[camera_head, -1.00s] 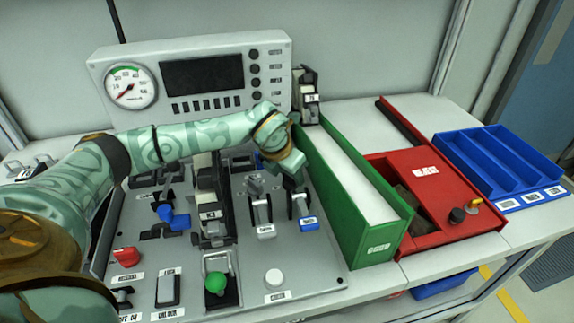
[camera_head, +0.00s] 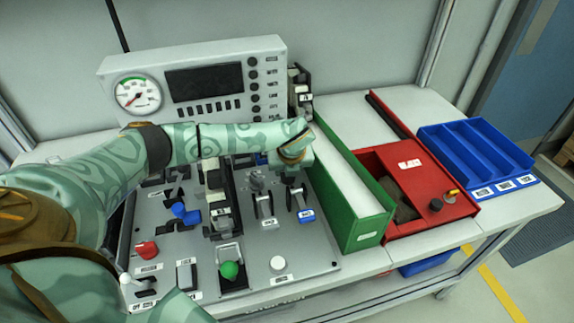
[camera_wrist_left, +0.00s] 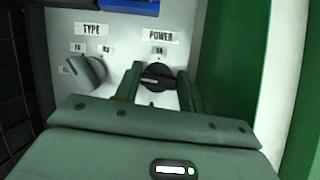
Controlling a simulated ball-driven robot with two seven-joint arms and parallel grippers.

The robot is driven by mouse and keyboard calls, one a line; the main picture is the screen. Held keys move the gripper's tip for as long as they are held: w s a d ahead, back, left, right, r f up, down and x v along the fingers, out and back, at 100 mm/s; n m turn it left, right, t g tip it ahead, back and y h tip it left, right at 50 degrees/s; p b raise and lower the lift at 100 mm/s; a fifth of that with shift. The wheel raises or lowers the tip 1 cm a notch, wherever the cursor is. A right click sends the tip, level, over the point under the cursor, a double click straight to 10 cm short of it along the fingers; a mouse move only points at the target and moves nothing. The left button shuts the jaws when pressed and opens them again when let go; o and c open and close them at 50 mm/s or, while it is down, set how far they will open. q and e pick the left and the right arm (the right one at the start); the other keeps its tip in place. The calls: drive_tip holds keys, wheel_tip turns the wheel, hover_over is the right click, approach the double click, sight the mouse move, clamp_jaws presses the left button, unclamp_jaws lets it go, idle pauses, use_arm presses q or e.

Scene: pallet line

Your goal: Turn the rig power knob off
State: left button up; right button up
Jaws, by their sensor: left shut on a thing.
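The rig power knob (camera_wrist_left: 157,76) is a dark round knob with a raised grip bar. It sits under a POWER label on the grey panel in the left wrist view. The two fingers of my left gripper (camera_wrist_left: 157,84) stand at its left and right sides, shut on it. The knob's grip bar lies roughly across the picture; a small mark shows above it, too blurred to read. In the head view my left wrist (camera_head: 292,148) covers the knob. My right gripper is in neither view.
A TYPE knob (camera_wrist_left: 92,70) is close left of the power knob. The green bin (camera_head: 352,205) stands just right of my left wrist. Levers (camera_head: 264,205), a blue-tipped lever (camera_head: 303,213) and a green button (camera_head: 229,270) crowd the panel. The gauge unit (camera_head: 190,80) stands behind.

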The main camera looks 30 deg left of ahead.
use_arm(q)
drive_tip(key=shift+r+n, duration=0.1)
drive_tip(key=shift+n, duration=0.5)
drive_tip(key=shift+p, duration=0.35)
drive_tip(key=o, duration=1)
drive_tip(key=p+v, duration=0.1)
drive_tip(key=v, duration=0.4)
drive_tip(key=p+v, duration=0.1)
drive_tip(key=v, duration=0.4)
drive_tip(key=p+v, duration=0.2)
drive_tip(key=v, duration=0.4)
drive_tip(key=shift+w+d+r, duration=0.1)
drive_tip(key=shift+w+d, duration=0.15)
drive_tip(key=shift+w, duration=0.1)
drive_tip(key=shift+g, duration=0.3)
